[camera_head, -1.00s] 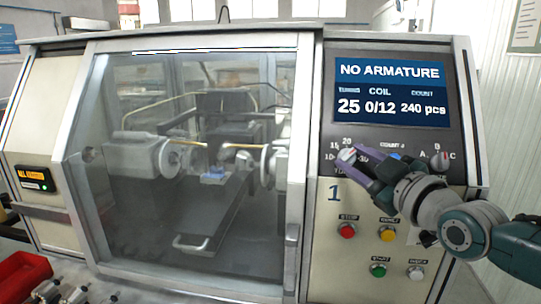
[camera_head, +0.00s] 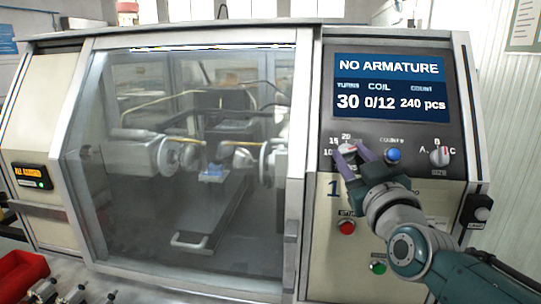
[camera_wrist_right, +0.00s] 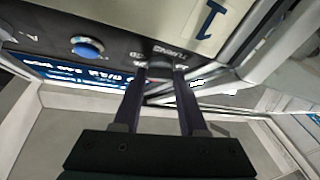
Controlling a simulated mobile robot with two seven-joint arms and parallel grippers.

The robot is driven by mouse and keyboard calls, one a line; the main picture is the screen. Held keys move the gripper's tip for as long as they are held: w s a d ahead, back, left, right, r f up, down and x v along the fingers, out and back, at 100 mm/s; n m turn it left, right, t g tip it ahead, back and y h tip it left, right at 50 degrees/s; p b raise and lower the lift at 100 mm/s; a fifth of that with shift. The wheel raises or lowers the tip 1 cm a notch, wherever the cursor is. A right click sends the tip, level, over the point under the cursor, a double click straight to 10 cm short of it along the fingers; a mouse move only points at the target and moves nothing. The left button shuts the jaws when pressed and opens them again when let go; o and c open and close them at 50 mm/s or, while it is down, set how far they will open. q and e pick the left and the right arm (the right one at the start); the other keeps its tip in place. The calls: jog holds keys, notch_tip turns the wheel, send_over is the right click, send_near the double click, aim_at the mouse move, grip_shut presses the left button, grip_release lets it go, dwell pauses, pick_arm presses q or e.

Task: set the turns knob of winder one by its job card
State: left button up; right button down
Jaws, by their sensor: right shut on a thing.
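The turns knob (camera_head: 346,149) is a small pale knob at the left of the control panel on winder one (camera_head: 321,240), with a printed scale around it. My right gripper (camera_head: 353,154) has its purple fingers shut on this knob; the wrist view shows its fingertips (camera_wrist_right: 161,72) at the panel by the TURNS label, with the knob mostly hidden between them. The display (camera_head: 390,88) reads NO ARMATURE, turns 30, coil 0/12, count 240 pcs. No job card is readable in these views. My left gripper is not in view.
A blue counter button (camera_head: 393,155) sits just right of the knob, and a size knob (camera_head: 440,156) marked A, B, C lies farther right. Below are a red stop button (camera_head: 347,227) and a green start button (camera_head: 378,267). A glass door (camera_head: 130,215) covers the winding chamber.

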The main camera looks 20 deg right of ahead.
jog(key=m+h, duration=0.1)
jog(key=m+h+b, duration=0.1)
jog(key=m, duration=0.1)
jog(key=m+g+h, duration=0.1)
jog(key=m, duration=0.1)
jog(key=shift+w+a+f+h, duration=0.1)
jog(key=shift+a+f+h, duration=0.05)
jog(key=shift+a+h, duration=0.2)
jog(key=shift+m+h+b, duration=0.45)
jog(key=shift+m+h, duration=0.1)
jog(key=shift+m, duration=0.05)
jog(key=shift+g, duration=0.3)
jog(key=shift+c, duration=2.2)
grip_release()
